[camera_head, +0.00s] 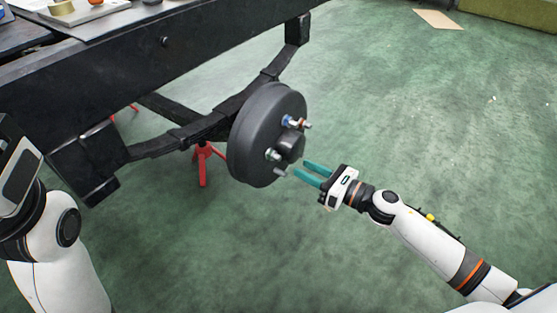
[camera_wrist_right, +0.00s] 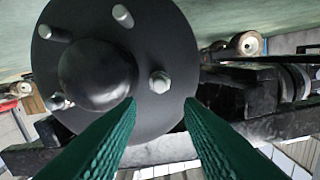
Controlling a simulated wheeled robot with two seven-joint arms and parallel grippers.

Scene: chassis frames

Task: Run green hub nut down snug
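No green nut can be made out there. My left arm shows at the left edge, but its fingers are not visible.
A blue nut (camera_head: 288,120) and an orange-brown nut (camera_head: 299,124) sit on upper studs. The rounded hub centre (camera_head: 290,148) sticks out among the studs. The black chassis rail (camera_head: 130,70) crosses the upper left, and a red stand (camera_head: 203,165) is behind the drum.

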